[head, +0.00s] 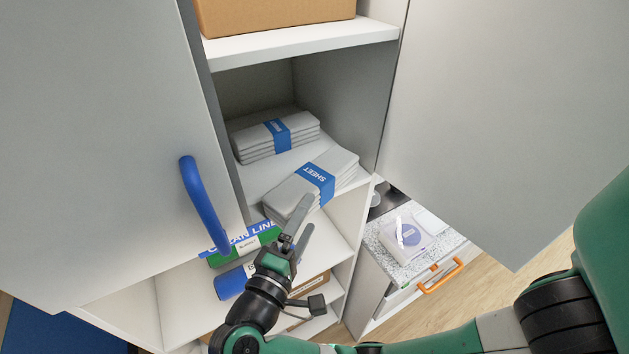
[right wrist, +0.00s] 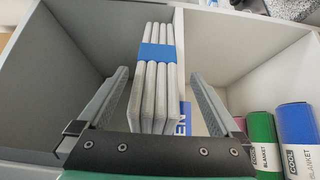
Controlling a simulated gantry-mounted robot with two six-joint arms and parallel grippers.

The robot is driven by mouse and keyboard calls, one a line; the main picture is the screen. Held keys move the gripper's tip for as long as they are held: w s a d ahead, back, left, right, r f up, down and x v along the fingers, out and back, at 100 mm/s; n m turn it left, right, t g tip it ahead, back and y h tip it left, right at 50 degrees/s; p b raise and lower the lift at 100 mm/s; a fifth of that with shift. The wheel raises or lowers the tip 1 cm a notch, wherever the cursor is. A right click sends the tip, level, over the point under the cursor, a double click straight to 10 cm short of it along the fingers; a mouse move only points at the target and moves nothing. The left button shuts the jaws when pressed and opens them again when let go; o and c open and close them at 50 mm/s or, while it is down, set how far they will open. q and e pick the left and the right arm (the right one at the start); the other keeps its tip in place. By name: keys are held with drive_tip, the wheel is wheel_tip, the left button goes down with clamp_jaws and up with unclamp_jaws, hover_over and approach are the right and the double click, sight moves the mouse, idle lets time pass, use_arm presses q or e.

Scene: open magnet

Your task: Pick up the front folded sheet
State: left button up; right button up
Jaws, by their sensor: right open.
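The front folded sheet (head: 337,163) is a grey-white folded stack with a blue "SHEET" band, lying at the front edge of a cabinet shelf. A second folded sheet (head: 258,138) with a blue band lies behind it. My right gripper (head: 303,215) is open at the front sheet's near edge. In the right wrist view, the layered edge of the front sheet (right wrist: 157,110) shows between the spread fingers of my right gripper (right wrist: 158,78), with a gap on both sides. Part of the sheet is hidden behind the fingers in the head view. My left gripper is not in view.
A cabinet door with a blue handle (head: 203,205) stands at the left, another door (head: 500,110) at the right. Below are green (right wrist: 262,140) and blue (right wrist: 297,135) blanket rolls. A cardboard box (head: 275,15) sits above; a speckled counter (head: 425,260) stands at the right.

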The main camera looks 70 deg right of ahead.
sight(313, 214)
drive_tip(key=d+p, duration=0.1)
drive_tip(key=d, duration=0.3)
drive_tip(key=shift+r, duration=0.2)
clamp_jaws()
